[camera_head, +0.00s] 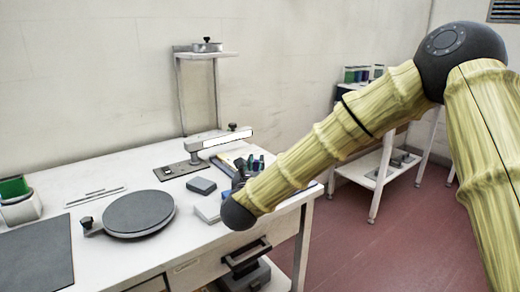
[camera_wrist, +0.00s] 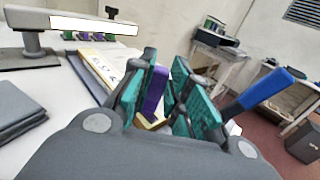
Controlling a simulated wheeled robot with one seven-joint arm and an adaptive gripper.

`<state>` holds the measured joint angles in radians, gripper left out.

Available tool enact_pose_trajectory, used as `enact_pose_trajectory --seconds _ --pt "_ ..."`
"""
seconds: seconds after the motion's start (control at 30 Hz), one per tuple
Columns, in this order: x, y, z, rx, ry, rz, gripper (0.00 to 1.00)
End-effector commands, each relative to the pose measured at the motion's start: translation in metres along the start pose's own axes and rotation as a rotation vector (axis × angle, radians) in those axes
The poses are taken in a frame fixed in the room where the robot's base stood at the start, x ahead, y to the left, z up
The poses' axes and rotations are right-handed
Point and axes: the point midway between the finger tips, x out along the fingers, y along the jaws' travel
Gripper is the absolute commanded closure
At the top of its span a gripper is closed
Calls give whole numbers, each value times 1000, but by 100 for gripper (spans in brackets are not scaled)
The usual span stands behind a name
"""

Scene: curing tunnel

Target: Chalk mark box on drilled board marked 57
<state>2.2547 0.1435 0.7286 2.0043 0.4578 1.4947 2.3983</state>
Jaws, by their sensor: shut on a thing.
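My gripper (camera_wrist: 160,85) shows in the wrist view with teal-padded fingers around a narrow purple block (camera_wrist: 154,92). It is shut on that block; whether it bears a chalk mark, I cannot tell. A pale board (camera_wrist: 103,62) with dark writing lies just beyond the fingers, to the left; the writing is too small to read surely and its holes are not clear. In the head view, my gripper is mostly hidden behind my arm's end at the worktable's (camera_head: 95,180) right side.
A lamp-like arm (camera_head: 225,139) on a drilled metal plate stands behind. A round dark plate (camera_head: 138,213), a grey block (camera_head: 201,186) and a dark mat (camera_head: 35,258) lie on the table. A blue handle (camera_wrist: 266,88) rises right of my gripper. A white shelf (camera_head: 385,165) stands at right.

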Motion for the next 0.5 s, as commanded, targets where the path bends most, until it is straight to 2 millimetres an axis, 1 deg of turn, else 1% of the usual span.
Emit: enact_pose_trajectory --seconds 0.2,0.5 --pt "0 2 21 2 0 2 100" --pt "0 6 47 1 1 7 100"
